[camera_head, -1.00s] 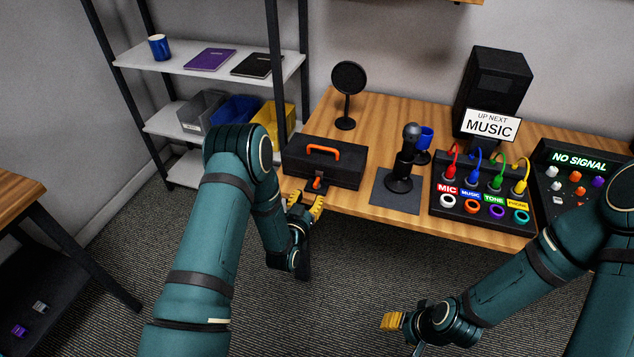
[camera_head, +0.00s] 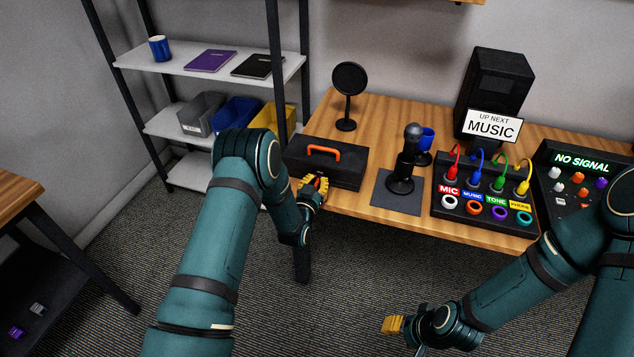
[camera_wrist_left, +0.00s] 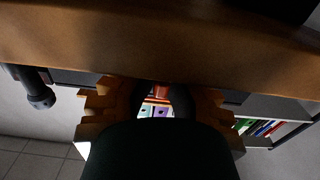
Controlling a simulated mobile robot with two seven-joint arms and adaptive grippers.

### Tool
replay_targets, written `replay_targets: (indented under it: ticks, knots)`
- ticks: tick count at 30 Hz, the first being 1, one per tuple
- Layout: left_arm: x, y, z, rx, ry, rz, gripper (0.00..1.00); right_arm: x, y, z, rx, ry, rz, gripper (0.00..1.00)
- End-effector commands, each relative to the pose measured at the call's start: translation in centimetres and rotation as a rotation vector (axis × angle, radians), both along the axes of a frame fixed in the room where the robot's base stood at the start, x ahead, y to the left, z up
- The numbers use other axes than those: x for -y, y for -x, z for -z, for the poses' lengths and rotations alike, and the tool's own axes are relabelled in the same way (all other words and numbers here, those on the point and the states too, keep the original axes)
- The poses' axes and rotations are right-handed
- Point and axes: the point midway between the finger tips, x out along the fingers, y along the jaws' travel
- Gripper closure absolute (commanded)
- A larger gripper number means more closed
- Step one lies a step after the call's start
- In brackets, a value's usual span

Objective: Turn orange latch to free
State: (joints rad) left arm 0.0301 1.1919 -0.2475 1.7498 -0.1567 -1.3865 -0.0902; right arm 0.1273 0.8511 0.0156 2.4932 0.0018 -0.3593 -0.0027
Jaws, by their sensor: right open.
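The black case (camera_head: 345,172) with an orange handle (camera_head: 323,151) lies at the left front of the wooden desk. Its orange latch (camera_head: 317,183) is on the front face, partly hidden by my left gripper. My left gripper (camera_head: 314,187) is at the latch, its yellow fingers spread to either side of it. In the left wrist view a reddish-orange piece (camera_wrist_left: 161,90), seemingly the latch, shows between the separated fingers of the gripper (camera_wrist_left: 160,100). Contact with the latch cannot be told. My right gripper (camera_head: 392,325) is open and empty over the floor, low in front of the desk.
A microphone (camera_head: 404,160) on a dark mat (camera_head: 388,200) stands right of the case. A panel (camera_head: 453,214) with coloured cables and a mixer (camera_head: 553,159) are further right. A round black screen (camera_head: 349,78) stands behind the case. A shelf (camera_head: 150,57) is at the left.

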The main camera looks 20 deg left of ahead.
Motion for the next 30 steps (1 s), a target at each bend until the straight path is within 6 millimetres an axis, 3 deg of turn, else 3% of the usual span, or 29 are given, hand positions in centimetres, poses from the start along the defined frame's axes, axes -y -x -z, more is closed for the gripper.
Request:
replay_targets:
  ticks: [11,30]
  knots:
    - [-0.11,-0.04,-0.04,0.002,0.000,0.027,1.00,0.00,0.02,0.00,0.000,0.000,0.000,0.53]
    - [-0.06,-0.08,-0.13,0.004,-0.001,0.388,1.00,0.00,0.02,0.00,0.000,0.000,0.000,0.53]
